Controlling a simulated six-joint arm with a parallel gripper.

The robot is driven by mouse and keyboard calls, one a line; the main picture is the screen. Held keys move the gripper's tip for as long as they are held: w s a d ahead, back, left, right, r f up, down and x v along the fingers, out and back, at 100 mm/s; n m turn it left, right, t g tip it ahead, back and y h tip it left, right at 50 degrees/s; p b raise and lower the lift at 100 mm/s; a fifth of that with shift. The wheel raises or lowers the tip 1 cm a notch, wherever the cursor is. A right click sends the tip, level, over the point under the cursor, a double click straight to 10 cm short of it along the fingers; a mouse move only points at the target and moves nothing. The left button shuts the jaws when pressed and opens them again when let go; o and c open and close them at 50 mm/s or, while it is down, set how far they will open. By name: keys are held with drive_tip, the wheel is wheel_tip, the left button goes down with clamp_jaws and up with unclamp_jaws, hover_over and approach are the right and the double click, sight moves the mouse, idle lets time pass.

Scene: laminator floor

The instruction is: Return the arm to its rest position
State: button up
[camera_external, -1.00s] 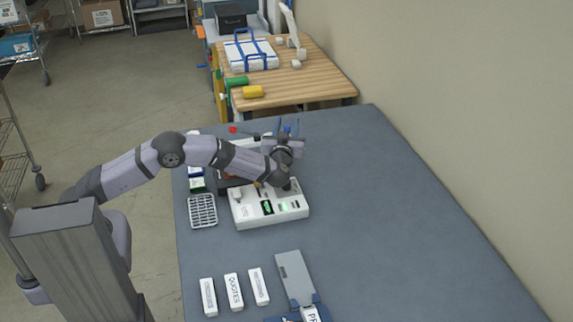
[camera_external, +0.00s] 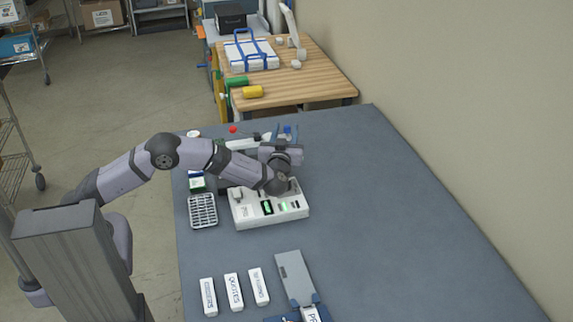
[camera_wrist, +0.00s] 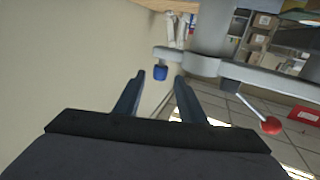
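My arm reaches across the grey table (camera_external: 400,220) with the wrist above the white panel unit (camera_external: 255,215). My gripper (camera_external: 284,134) points away from the external camera, toward the far end of the table. In the wrist view, my gripper (camera_wrist: 158,76) shows two dark fingers apart, with nothing between them. The fingers are partly hidden behind the wrist in the external view.
A machine with a red-ball lever (camera_wrist: 271,125) and a blue knob (camera_wrist: 160,72) lies ahead in the wrist view. A grey rack (camera_external: 202,210), white boxes (camera_external: 234,292) and a grey plate (camera_external: 295,277) lie on the table. The table's right side is clear.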

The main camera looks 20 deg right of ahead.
drive_tip(key=w+a+r+h+p, duration=0.2)
drive_tip(key=w+a+r, duration=0.2)
drive_tip(key=w+r, duration=1)
drive_tip(key=w+a+f+m+g+p, duration=0.2)
drive_tip(key=w+a+f+g, duration=0.15)
drive_tip(key=w+a, duration=1.05)
drive_tip(key=s+a+f+n+g+y+p, duration=0.15)
drive_tip(key=a+f, duration=0.25)
drive_tip(key=a, duration=0.5)
drive_tip(key=s+a+f+g+y, duration=0.25)
drive_tip(key=a+f, duration=0.25)
drive_tip(key=a, duration=0.3)
drive_tip(key=s+a+f+n+g+y, duration=0.1)
drive_tip(key=s+a+f+g, duration=0.25)
drive_tip(key=a, duration=0.55)
drive_tip(key=s+a+f+n+g+y, duration=0.2)
drive_tip(key=s+a+f, duration=0.1)
drive_tip(key=s+a, duration=0.6)
drive_tip(key=s+a+f+n+g+y+p, duration=0.1)
drive_tip(key=s+a+f+n+g, duration=0.1)
drive_tip(key=s+a, duration=0.7)
drive_tip(key=shift+s+f+g+y, duration=0.4)
drive_tip(key=shift+s+f+g, duration=0.05)
drive_tip(key=shift+f+g, duration=0.35)
